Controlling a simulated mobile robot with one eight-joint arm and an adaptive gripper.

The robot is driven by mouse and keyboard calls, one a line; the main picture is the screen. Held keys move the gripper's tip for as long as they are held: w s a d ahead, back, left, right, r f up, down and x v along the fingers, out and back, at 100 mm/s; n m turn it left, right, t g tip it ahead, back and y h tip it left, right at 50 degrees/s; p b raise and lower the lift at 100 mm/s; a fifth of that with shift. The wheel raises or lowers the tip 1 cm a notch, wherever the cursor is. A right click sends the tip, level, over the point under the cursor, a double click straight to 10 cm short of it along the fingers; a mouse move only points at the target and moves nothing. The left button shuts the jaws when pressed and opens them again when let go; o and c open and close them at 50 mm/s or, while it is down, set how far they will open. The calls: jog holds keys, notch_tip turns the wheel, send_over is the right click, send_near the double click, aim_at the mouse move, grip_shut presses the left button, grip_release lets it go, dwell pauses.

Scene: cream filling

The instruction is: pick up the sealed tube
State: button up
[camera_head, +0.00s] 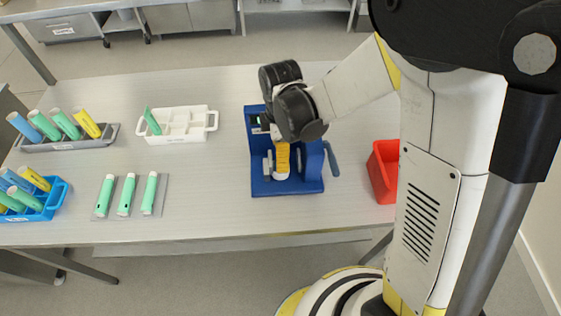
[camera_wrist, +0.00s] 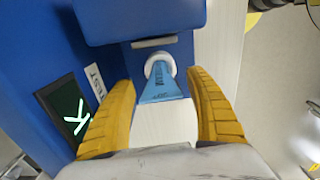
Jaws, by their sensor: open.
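A blue tube (camera_wrist: 163,88) with a round white cap shows in the wrist view, in front of the blue machine (camera_head: 309,186). Lettering runs along it, and a white block-like part lies at its near end; I cannot tell if that belongs to the tube. My gripper (camera_wrist: 160,82) is open, with one yellow finger on each side of the tube and visible gaps between. In the head view my gripper (camera_head: 283,158) points down over the machine, and its fingers hide most of the tube.
A lit screen with a green mark (camera_wrist: 75,118) is on the machine. A red bin (camera_head: 378,178) stands right of it. A white divided tray (camera_head: 178,137), grey rack (camera_head: 66,144), blue rack (camera_head: 45,213) and flat plate with green tubes (camera_head: 163,203) are left.

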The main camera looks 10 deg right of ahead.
jog(key=shift+f, duration=0.7)
jog(key=c, duration=1.4)
grip_shut()
jog(key=shift+r, duration=0.1)
notch_tip(320, 180, up, 10)
jog(key=p, duration=0.3)
jog(key=shift+r, duration=0.1)
notch_tip(320, 180, up, 5)
jog(key=p, duration=0.3)
jog(key=shift+s+f, duration=0.15)
jog(key=shift+f, duration=0.05)
